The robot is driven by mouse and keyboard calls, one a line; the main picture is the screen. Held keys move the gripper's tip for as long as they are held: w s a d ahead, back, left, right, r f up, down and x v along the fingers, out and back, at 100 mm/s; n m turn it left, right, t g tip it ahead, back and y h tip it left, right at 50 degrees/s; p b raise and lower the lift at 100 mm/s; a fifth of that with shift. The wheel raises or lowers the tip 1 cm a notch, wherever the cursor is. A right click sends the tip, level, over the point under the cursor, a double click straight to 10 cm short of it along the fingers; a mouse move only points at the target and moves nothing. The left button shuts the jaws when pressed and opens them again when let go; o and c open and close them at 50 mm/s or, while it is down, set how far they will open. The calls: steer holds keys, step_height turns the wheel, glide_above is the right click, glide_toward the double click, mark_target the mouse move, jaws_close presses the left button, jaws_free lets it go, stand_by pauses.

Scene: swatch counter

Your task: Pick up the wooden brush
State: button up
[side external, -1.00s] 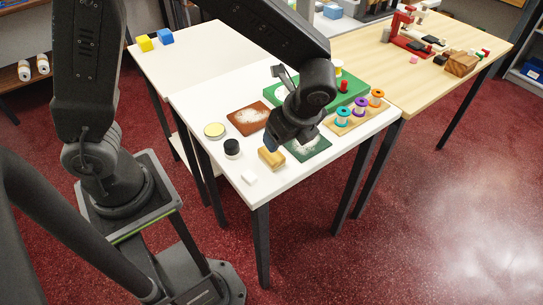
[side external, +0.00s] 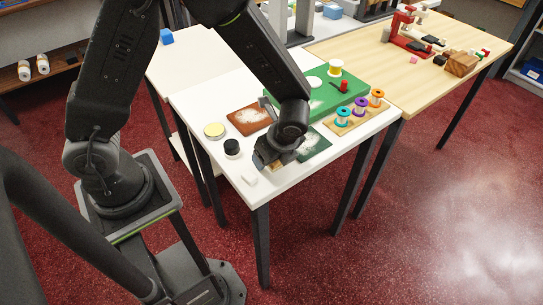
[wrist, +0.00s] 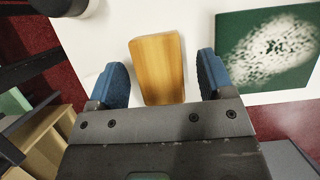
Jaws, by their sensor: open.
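The wooden brush (wrist: 157,68) is a light brown block lying on the white table. In the wrist view it sits between the two blue fingertips of my gripper (wrist: 160,78), with a gap on each side. My gripper is open and holds nothing. In the side view my gripper (side external: 268,160) is low over the table's front part and hides most of the brush (side external: 277,168). How far the fingers are above the tabletop cannot be told.
A green swatch with white powder (side external: 316,143) lies right of the brush. A black-lidded jar (side external: 232,147) and a small white block (side external: 249,180) are nearby on the left. A brown powdered swatch (side external: 246,118), green board (side external: 345,85) and rack of spools (side external: 360,110) lie farther back.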

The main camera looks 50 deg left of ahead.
steer(key=c, duration=1)
steer(key=shift+r, duration=0.1)
steer(key=shift+r, duration=0.45)
step_height(320, 180, up, 3)
steer(key=shift+f, duration=0.1)
steer(key=s+a+r, duration=0.1)
steer(key=a+r, duration=0.1)
steer(key=a, duration=0.1)
steer(key=s+a+r, duration=0.1)
steer(key=a+r, duration=0.1)
steer(key=a, duration=0.2)
steer(key=s+a+r, duration=0.1)
steer(key=a+r, duration=0.2)
steer(key=a, duration=0.1)
steer(key=shift+s+a+r, duration=0.1)
steer(key=shift+s, duration=0.15)
